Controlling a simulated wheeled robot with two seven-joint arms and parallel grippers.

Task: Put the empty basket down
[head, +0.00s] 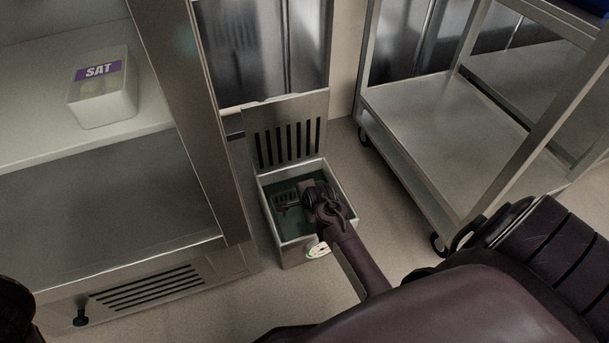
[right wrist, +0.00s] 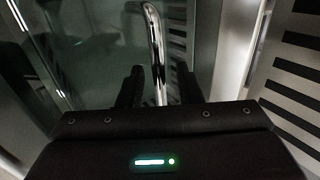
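A shiny chrome bar (right wrist: 154,45), which looks like the basket's handle, runs between the fingers of my right gripper (right wrist: 158,88) in the right wrist view. The fingers stand apart, with a narrow gap on each side of the bar. In the head view my right gripper (head: 296,203) reaches down into an open metal tank (head: 271,226) with dark greenish liquid or glassy surface inside. The basket's body cannot be made out clearly; my arm and gripper cover part of the tank. My left gripper does not show.
A slotted metal panel (head: 290,130) rises behind the tank. A steel cabinet (head: 195,110) stands to the left, with a white box labelled SAT (head: 103,95) on its shelf. A metal cart (head: 430,115) stands to the right. Some floor (head: 390,220) between tank and cart is clear.

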